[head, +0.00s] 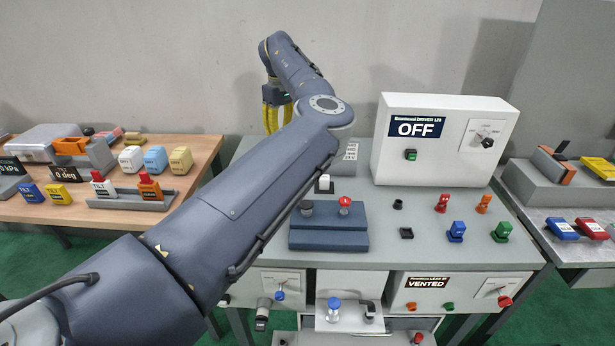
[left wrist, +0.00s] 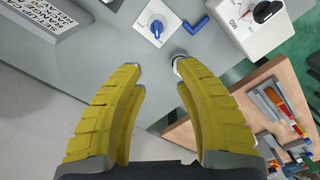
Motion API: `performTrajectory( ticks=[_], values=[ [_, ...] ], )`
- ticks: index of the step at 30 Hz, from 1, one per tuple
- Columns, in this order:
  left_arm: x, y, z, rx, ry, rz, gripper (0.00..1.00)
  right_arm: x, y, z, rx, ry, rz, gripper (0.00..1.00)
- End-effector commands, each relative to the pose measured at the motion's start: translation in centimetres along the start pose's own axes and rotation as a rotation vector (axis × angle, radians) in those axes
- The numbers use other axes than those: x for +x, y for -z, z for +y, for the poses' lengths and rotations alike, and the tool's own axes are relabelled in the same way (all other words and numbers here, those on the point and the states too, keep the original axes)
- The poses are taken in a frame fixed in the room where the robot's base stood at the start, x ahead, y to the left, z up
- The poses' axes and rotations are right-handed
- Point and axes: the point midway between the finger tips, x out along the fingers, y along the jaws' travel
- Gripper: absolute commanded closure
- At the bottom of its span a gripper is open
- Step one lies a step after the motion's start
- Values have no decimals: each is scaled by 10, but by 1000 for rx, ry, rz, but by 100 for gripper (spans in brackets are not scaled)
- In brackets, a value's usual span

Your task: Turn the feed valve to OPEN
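In the left wrist view a blue knob (left wrist: 156,27) sits on a white square plate on the grey surface. A blue L-shaped bar (left wrist: 195,27) lies to its right. I cannot read which of these, if any, is marked as the feed valve. My left gripper (left wrist: 159,64) has its yellow fingers spread with nothing between them; a small round metal-rimmed part (left wrist: 179,55) shows by the right fingertip. In the head view the left gripper (head: 272,120) hangs at the back left of the grey bench, and my arm hides much of the bench there. My right gripper is not in view.
A white box (head: 445,160) reading OFF stands on the bench. Lower panels hold a blue knob (head: 281,295), a blue-topped fitting (head: 333,304) and a VENTED sign (head: 427,283). A wooden table (head: 205,150) with labelled blocks stands left.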

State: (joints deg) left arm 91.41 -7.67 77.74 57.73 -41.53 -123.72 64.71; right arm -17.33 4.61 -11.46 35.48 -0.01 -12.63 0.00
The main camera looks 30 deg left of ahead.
Motion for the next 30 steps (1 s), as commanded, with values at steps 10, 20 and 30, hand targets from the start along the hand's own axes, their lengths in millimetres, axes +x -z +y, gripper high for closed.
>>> performTrajectory(
  ticks=[10, 20, 30],
  values=[
    [19, -14, 0, 21, 11, -31, 67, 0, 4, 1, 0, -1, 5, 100],
    [79, -15, 0, 21, 12, -29, 67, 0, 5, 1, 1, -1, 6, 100],
    [136, -17, -1, 21, 10, -29, 67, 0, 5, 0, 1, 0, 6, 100]
  ],
)
